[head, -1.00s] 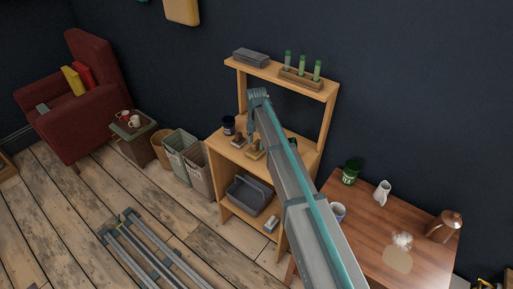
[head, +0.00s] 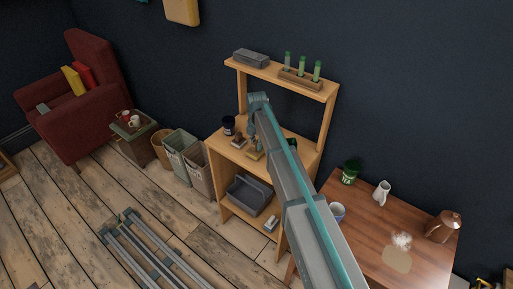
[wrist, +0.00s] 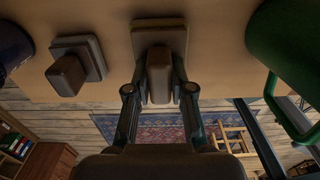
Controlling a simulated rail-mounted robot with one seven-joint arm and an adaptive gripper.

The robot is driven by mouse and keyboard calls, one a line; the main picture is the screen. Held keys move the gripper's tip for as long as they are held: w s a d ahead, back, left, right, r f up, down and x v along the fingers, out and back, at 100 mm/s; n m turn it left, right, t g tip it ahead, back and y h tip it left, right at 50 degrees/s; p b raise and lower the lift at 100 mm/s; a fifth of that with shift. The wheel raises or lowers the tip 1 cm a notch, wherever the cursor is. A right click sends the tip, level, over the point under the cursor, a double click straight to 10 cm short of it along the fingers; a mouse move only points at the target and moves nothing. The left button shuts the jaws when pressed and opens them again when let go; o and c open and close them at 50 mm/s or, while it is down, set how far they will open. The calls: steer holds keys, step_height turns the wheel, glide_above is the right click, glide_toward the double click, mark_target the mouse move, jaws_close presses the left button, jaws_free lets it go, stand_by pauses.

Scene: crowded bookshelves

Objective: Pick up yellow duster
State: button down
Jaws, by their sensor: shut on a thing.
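The yellow duster (head: 254,155), a block with a raised handle, sits on the upper surface of the wooden shelf unit (head: 222,145). In the wrist view the duster (wrist: 159,28) looks brownish in the dim light, with its handle between my fingers. My gripper (wrist: 160,78) is shut on the handle, one finger on each side. In the head view my arm hides part of the duster and most of my gripper (head: 253,144). I cannot see a gap between the duster and the shelf.
A similar brown duster (wrist: 75,68) lies close on the left. A green mug (wrist: 292,70) is close on the right in the wrist view. The top shelf (head: 270,68) overhangs the back.

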steer(key=shift+r, duration=0.1)
steer(key=shift+r+b, duration=0.3)
steer(key=shift+r, duration=0.45)
steer(key=s+d+r+b, duration=0.2)
steer(key=s+r, duration=0.3)
steer(key=s, duration=0.1)
steer(key=s+d+r+b, duration=0.3)
steer(key=s+r, duration=0.3)
steer(key=s, duration=0.1)
steer(key=shift+d+r, duration=0.15)
steer(key=shift+d, duration=0.1)
steer(key=c, duration=1.7)
jaws_free()
jaws_close()
